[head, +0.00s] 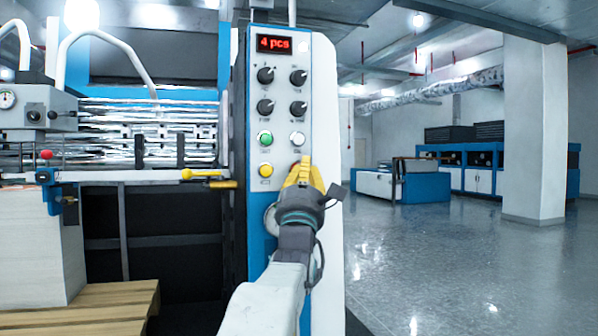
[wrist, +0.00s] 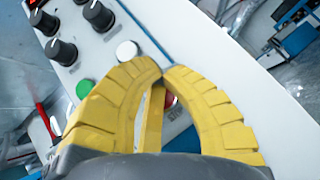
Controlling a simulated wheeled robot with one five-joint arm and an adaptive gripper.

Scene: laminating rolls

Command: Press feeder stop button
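The control panel (head: 282,190) is a tall blue and white column with a red "4 pcs" display, black knobs and coloured buttons. A green button (head: 265,138), a white button (head: 297,138) and a yellow button (head: 265,170) show in the head view. My gripper (head: 304,160), with yellow fingers, is in front of the panel just below the white button. In the wrist view its fingertips meet and it looks empty. A red button (wrist: 171,101) shows partly between the fingers there; in the head view it is hidden. Whether the fingertips touch the panel, I cannot tell.
Black knobs (head: 266,75) sit above the buttons. A yellow-handled lever (head: 202,174) is left of the panel, by a paper stack (head: 36,245) on a wooden pallet (head: 90,308). Open grey floor (head: 430,270) lies right, with a white pillar (head: 533,120) beyond.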

